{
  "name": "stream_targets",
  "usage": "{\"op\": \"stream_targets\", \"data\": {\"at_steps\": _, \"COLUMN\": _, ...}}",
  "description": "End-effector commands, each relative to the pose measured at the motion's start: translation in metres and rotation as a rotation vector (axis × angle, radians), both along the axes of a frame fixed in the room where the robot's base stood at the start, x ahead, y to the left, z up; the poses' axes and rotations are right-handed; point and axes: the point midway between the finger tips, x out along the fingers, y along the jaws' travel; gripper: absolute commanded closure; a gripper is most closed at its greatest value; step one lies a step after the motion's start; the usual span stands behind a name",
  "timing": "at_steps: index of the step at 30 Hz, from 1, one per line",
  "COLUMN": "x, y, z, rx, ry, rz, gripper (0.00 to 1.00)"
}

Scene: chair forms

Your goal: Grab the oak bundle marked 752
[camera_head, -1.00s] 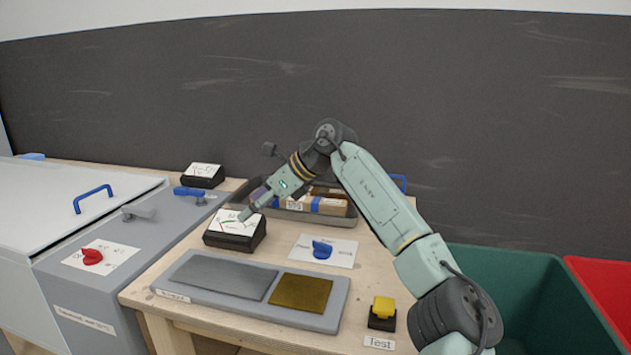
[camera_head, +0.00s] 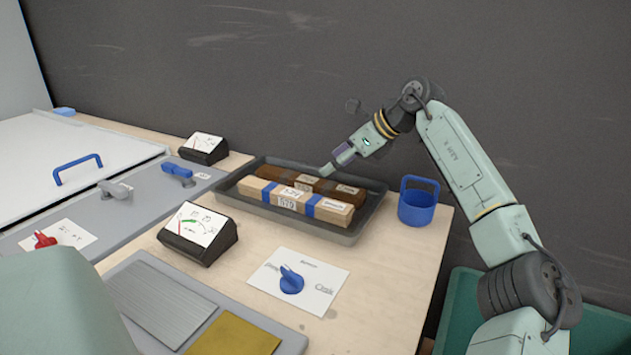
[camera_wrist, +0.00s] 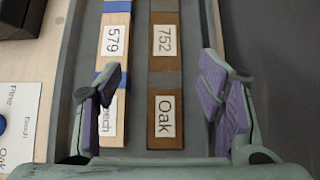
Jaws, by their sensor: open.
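The oak bundle (camera_wrist: 165,75), dark brown with grey bands and labels reading 752 and Oak, lies in a grey tray (camera_head: 352,236). In the head view the oak bundle (camera_head: 272,170) is the rear one. The paler bundle (camera_wrist: 117,73), marked 579 with blue bands, lies beside it and shows at the front of the tray in the head view (camera_head: 262,192). My gripper (camera_wrist: 160,88) is open and empty. In the wrist view the oak bundle lies between its purple-padded fingers, and the left finger overlaps the pale bundle. In the head view my gripper (camera_head: 328,171) is over the tray.
A blue cup with a handle (camera_head: 417,208) stands right of the tray. A dark wall (camera_head: 300,60) rises behind.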

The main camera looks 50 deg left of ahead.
Motion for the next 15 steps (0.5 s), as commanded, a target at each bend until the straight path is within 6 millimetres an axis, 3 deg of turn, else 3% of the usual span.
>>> {"op": "stream_targets", "data": {"at_steps": 7, "x": -0.009, "y": 0.027, "z": -0.026, "rx": 0.000, "ry": 0.002, "rz": 0.002, "gripper": 0.38}}
{"op": "stream_targets", "data": {"at_steps": 15, "x": -0.010, "y": 0.045, "z": -0.040, "rx": 0.000, "ry": 0.004, "rz": 0.001, "gripper": 0.38}}
